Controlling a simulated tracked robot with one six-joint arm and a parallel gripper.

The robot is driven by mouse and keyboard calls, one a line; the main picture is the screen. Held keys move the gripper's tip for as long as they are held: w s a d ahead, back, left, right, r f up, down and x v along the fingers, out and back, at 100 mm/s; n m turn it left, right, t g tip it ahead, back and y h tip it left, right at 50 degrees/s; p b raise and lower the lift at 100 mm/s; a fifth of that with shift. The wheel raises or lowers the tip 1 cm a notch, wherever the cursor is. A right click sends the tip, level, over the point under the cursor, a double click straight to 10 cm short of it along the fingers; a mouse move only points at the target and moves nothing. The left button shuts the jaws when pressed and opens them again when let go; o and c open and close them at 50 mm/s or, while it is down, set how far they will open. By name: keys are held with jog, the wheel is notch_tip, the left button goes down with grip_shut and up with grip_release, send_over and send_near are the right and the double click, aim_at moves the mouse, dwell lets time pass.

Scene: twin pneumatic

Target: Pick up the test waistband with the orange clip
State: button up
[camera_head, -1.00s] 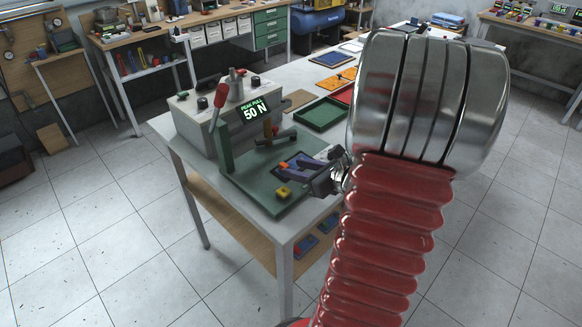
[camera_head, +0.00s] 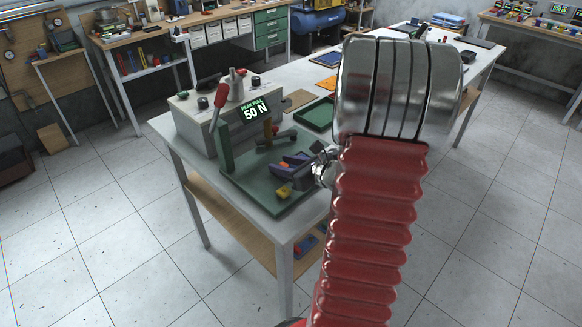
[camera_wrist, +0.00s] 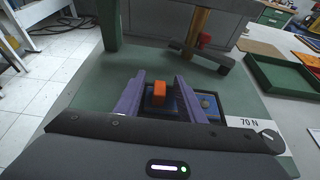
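The orange clip (camera_wrist: 159,90) stands up between my two purple fingers in the wrist view. It sits on a blue piece (camera_wrist: 170,104), which seems to be the test waistband, lying in a dark tray (camera_wrist: 237,108). My gripper (camera_wrist: 160,78) is open, with one finger on each side of the clip and gaps between. In the head view my gripper (camera_head: 287,166) is low over the green plate (camera_head: 238,184). My fingers and wrist hide part of the tray. Whether the fingers touch the blue piece I cannot tell.
A grey tester (camera_head: 195,122) reading 50 N, with a red-handled lever (camera_head: 220,95), stands behind the plate. A green post (camera_head: 225,147) rises nearby. A yellow block (camera_head: 284,191) is near the plate's front. A green tray (camera_head: 315,117) lies to the right.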

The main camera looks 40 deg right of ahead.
jog(key=shift+w+f, duration=0.2)
jog(key=shift+w, duration=0.3)
grip_shut()
dwell(0.4)
